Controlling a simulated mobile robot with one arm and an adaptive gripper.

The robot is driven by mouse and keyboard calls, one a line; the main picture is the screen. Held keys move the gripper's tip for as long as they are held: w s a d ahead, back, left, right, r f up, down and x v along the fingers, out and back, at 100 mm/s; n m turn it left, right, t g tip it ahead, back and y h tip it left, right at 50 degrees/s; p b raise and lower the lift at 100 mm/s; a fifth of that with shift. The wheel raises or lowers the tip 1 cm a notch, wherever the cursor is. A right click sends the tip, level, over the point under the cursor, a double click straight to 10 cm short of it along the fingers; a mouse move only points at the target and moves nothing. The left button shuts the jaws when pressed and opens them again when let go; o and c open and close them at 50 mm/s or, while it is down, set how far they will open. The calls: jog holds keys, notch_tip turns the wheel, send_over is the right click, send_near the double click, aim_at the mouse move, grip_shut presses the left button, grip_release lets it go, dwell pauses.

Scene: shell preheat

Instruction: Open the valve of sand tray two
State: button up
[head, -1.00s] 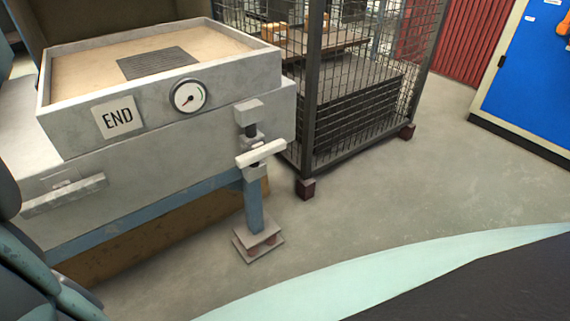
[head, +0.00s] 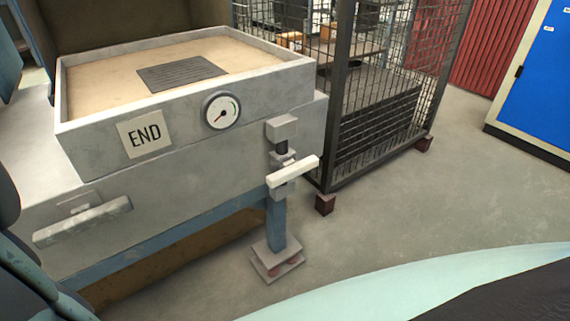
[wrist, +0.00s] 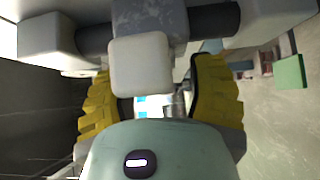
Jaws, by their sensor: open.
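In the head view a grey tray (head: 190,136) filled with sand bears an "END" plate (head: 145,134) and a round gauge (head: 221,111). A valve (head: 281,130) with a pale bar handle (head: 293,172) sits at its right front corner. A second pale bar handle (head: 82,221) is on the front at left. My gripper shows only in the wrist view (wrist: 153,68), its yellow fingers apart. A pale block (wrist: 140,65) lies in front of the gap between them, by a dark rod (wrist: 212,19). I cannot tell which fitting this is, or whether the fingers touch it.
A wire mesh cage (head: 385,110) stands close to the right of the tray. A blue panel (head: 540,85) is at the far right. The floor (head: 440,205) between them is clear. A support foot (head: 277,262) stands under the valve corner.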

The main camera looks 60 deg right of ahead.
jog(key=shift+c, duration=0.2)
grip_shut()
jog(key=shift+p, duration=0.35)
jog(key=n+g+h+p, duration=0.1)
jog(key=p, duration=0.1)
jog(key=n+g+p, duration=0.1)
jog(key=n+p, duration=0.1)
jog(key=p, duration=0.1)
jog(key=shift+r+g+h, duration=0.3)
jog(key=shift+g+h, duration=0.1)
jog(key=n+g+h+p, duration=0.3)
jog(key=h+p, duration=0.1)
jog(key=p, duration=0.5)
jog(key=shift+r+p, duration=0.1)
jog(key=shift+p, duration=0.25)
jog(key=n+h+p, duration=0.1)
jog(key=p, duration=0.1)
jog(key=g+h+p, duration=0.1)
jog(key=p, duration=0.1)
jog(key=shift+f+n+h, duration=0.3)
jog(key=shift+n+h, duration=0.1)
jog(key=shift+f+g+h, duration=0.15)
jog(key=shift+g+h, duration=0.15)
jog(key=shift+h, duration=0.1)
jog(key=shift+n, duration=0.4)
